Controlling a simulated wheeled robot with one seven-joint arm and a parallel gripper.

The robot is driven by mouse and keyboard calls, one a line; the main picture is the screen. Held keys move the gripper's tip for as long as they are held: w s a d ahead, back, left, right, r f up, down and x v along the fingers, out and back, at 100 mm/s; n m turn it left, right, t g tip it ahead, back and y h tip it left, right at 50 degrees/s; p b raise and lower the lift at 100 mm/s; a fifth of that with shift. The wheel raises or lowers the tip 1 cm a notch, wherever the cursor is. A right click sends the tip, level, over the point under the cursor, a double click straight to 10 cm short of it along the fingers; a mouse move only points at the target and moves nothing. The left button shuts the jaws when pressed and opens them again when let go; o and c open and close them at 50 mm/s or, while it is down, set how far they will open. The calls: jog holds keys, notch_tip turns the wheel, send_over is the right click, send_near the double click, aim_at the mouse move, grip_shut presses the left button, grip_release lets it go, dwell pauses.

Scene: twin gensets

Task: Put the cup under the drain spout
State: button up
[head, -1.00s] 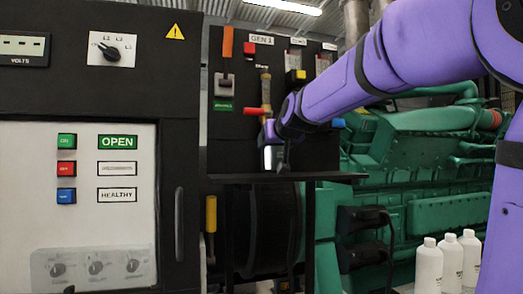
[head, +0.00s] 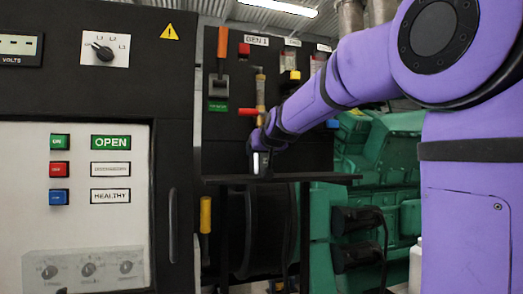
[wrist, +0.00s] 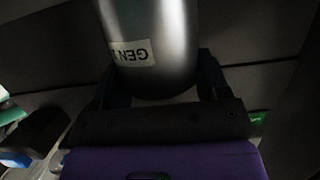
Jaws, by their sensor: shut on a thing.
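The cup (wrist: 150,40) is a grey metal cylinder with a white label reading "GEN", upside down in the wrist view. My gripper (wrist: 158,84) is shut on it, with a dark finger on each side. In the head view my gripper (head: 263,150) and the small silver cup (head: 261,163) are at the black GEN 1 panel, just above a narrow dark shelf (head: 320,178). I cannot tell whether the cup touches the shelf. A brass vertical fitting (head: 260,92) with a red handle is on the panel above the cup. I cannot clearly make out the spout's opening.
A black control cabinet (head: 173,85) with a white panel and vertical handle stands at left. A yellow-handled item (head: 205,215) hangs below the shelf. The green genset (head: 375,150) is behind at right. A white bottle (head: 416,265) is partly hidden by my arm.

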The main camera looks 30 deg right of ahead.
jog(key=shift+f, duration=0.3)
jog(key=o, duration=0.9)
jog(key=shift+s+f, duration=0.1)
jog(key=shift+f, duration=0.05)
jog(key=shift+o, duration=0.4)
jog(key=shift+f, duration=0.1)
jog(key=shift+r, duration=0.2)
jog(key=shift+s+a+r, duration=0.15)
jog(key=shift+r, duration=0.1)
jog(key=v, duration=1.1)
jog(key=shift+s+r, duration=0.25)
